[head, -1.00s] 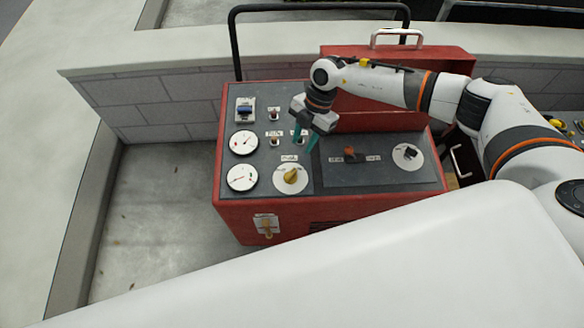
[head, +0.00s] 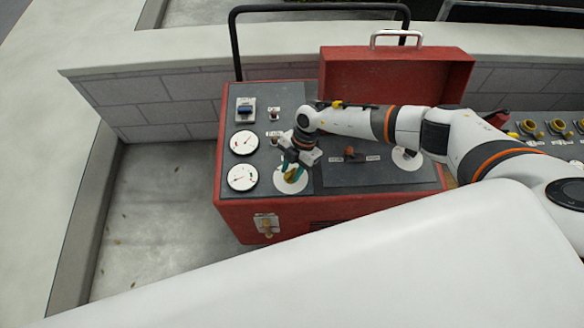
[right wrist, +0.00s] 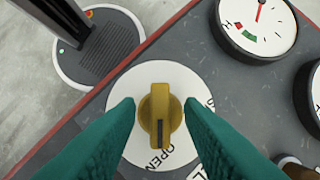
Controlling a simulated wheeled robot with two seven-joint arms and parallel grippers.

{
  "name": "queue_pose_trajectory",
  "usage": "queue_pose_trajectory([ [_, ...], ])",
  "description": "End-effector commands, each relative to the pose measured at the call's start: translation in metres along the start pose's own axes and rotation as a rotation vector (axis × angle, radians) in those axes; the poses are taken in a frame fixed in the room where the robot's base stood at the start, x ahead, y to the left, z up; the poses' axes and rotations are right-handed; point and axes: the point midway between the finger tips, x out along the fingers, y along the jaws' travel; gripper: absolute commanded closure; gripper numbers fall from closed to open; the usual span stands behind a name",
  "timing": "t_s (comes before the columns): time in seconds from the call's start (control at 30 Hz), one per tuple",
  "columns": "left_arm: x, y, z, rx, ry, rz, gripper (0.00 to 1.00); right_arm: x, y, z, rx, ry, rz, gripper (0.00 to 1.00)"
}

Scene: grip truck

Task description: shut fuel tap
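A yellow knob (right wrist: 158,118) sits on a white round plate (right wrist: 122,112) on the dark top of a red machine (head: 340,208). In the right wrist view the knob's dark slot points toward the plate's edge, near the printed word OPEN. My right gripper (head: 292,175) is over this knob at the panel's front left. In the right wrist view its teal fingers (right wrist: 158,106) stand on either side of the knob, with a gap on both sides. It is open and holds nothing. In the head view the gripper partly hides the knob. My left gripper is not in view.
Two white gauges (head: 242,178) lie left of the knob, with a blue switch (head: 245,109) behind them. An orange-red switch (head: 349,152) lies to the right. A raised red lid (head: 395,80) and black bar (head: 233,45) stand behind. A brass fitting (head: 267,227) is on the front.

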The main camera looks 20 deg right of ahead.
Motion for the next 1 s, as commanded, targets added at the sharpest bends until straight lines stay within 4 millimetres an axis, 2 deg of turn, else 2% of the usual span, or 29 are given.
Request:
queue_pose_trajectory([
  [0.03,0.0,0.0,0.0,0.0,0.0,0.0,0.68,0.0,0.0,0.0,0.0,0.0,0.0,0.65],
  [0.23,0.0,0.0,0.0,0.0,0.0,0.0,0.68,0.0,0.0,0.0,0.0,-0.001,0.0,0.98],
  [0.27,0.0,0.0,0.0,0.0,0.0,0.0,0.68,0.0,0.0,0.0,0.0,-0.001,0.0,1.0],
  [0.67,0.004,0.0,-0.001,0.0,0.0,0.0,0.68,0.0,-0.001,0.0,-0.053,0.0,0.023,1.0],
  [1.0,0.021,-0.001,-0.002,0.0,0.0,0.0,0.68,0.002,-0.003,0.0,-0.286,0.0,0.116,1.0],
])
